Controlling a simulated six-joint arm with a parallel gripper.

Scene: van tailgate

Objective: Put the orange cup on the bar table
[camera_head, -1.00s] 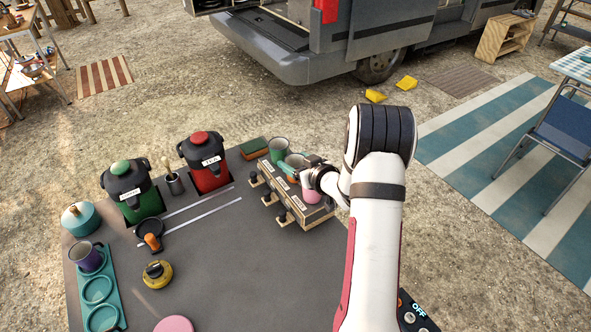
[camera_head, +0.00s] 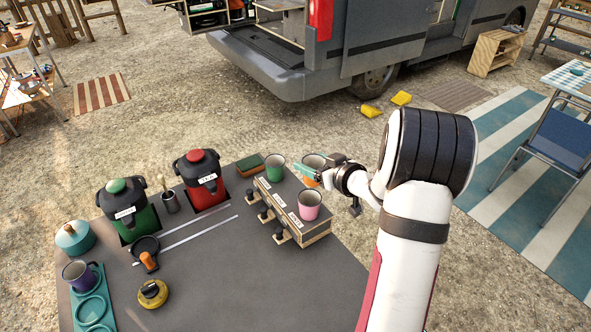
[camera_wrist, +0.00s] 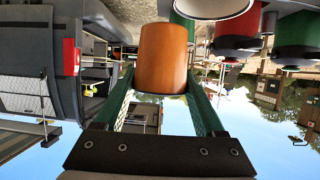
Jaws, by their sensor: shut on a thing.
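The orange cup (camera_head: 311,182) is held between the teal-green fingers of my gripper (camera_head: 306,173), at the back right of the drinks counter (camera_head: 240,280). The fingers hide part of it in the head view. In the wrist view the orange cup (camera_wrist: 162,58) sits between both fingers of my gripper (camera_wrist: 160,85), which touch its sides. It appears close to the rear end of the labelled tap box; whether its base is clear of the box is hard to tell. I cannot tell for certain which table is the bar table; a checked table (camera_head: 570,80) stands at the far right.
A green cup (camera_head: 275,168) and a pink cup (camera_head: 309,206) stand on the tap box (camera_head: 291,222) beside the held cup. Red (camera_head: 203,182) and green (camera_head: 128,212) dispensers stand left. A blue chair (camera_head: 565,135) is before the checked table. A wooden table (camera_head: 18,48) is far left.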

